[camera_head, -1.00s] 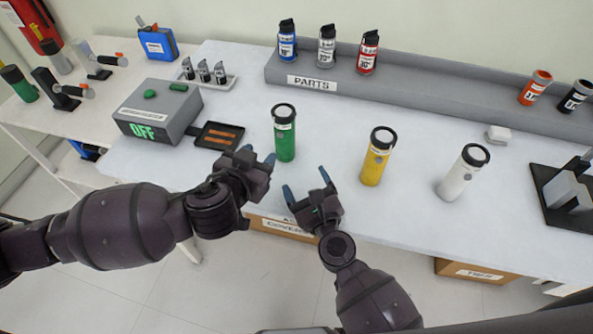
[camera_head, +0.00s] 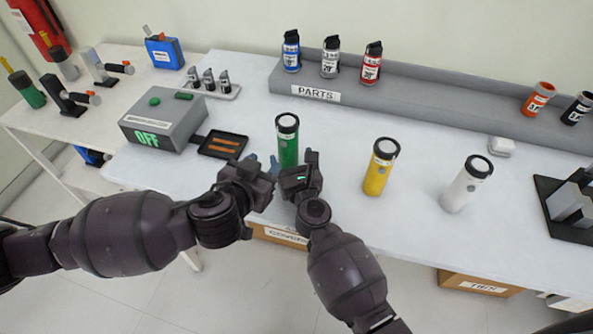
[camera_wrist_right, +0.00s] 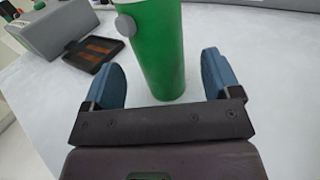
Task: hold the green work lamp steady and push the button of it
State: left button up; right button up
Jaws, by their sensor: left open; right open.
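The green work lamp (camera_head: 287,141) stands upright on the white table in the head view, its lower part hidden by my grippers. In the right wrist view the green lamp (camera_wrist_right: 157,50) stands between the tips of my open right gripper (camera_wrist_right: 163,82), with room on both sides. A round grey button (camera_wrist_right: 125,25) sits on the lamp's upper left side there. My right gripper (camera_head: 296,168) is just in front of the lamp. My left gripper (camera_head: 265,166) is open at the lamp's lower left; I cannot tell whether it touches the lamp.
A yellow lamp (camera_head: 381,168) and a white lamp (camera_head: 466,184) stand to the right. A grey box reading OFF (camera_head: 165,122) and a black tray (camera_head: 222,145) are at the left. The grey parts shelf (camera_head: 420,105) runs along the back.

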aim_at(291, 156)
jog(key=shift+x, duration=2)
jog(key=c, duration=1.1)
pick_arm(q)
grip_shut()
pick_arm(e)
jog(key=shift+c, duration=0.4)
